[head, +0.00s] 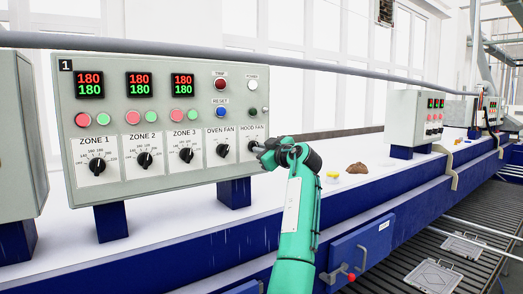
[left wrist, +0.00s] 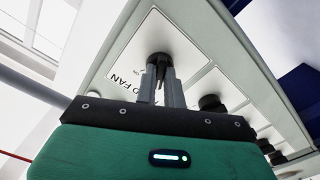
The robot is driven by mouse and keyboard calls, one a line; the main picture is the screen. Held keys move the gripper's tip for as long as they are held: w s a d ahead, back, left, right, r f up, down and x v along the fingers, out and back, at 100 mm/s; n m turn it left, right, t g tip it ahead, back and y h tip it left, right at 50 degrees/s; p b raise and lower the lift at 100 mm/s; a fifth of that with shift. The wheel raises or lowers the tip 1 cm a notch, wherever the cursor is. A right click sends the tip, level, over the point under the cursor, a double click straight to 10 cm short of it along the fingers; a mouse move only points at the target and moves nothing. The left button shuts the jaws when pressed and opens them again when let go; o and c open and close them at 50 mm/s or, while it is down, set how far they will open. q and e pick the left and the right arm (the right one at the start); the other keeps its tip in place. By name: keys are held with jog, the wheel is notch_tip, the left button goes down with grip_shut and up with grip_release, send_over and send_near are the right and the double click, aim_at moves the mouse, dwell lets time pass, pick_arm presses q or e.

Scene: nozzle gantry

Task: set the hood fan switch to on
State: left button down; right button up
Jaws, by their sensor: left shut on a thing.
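The control panel (head: 130,70) faces me, and its hood fan switch (head: 252,147) is a black rotary knob on a white plate at the lower right. My left gripper (head: 262,152) is at this knob. The right gripper is not in view.
The oven fan knob (head: 223,150) is just left, with the zone 3 knob (head: 186,155) beyond. Above are a blue reset button (head: 221,112) and a red trip lamp (head: 220,84). A brown lump (head: 357,168) lies on the white top at right. A grey pipe (head: 230,55) crosses above.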

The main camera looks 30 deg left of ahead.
pick_arm(q)
jog(key=shift+s+r+m+b, duration=0.1)
jog(key=shift+m+b, duration=0.05)
jog(key=shift+m, duration=2.75)
jog(key=shift+r+m+b, duration=0.1)
jog(key=shift+m+b, duration=0.05)
jog(key=shift+m, duration=2.75)
jog(key=c, duration=1.5)
grip_release()
jog(key=shift+f, duration=0.1)
jog(key=b+v, duration=0.6)
jog(key=v, duration=0.7)
jog(key=shift+d, duration=0.4)
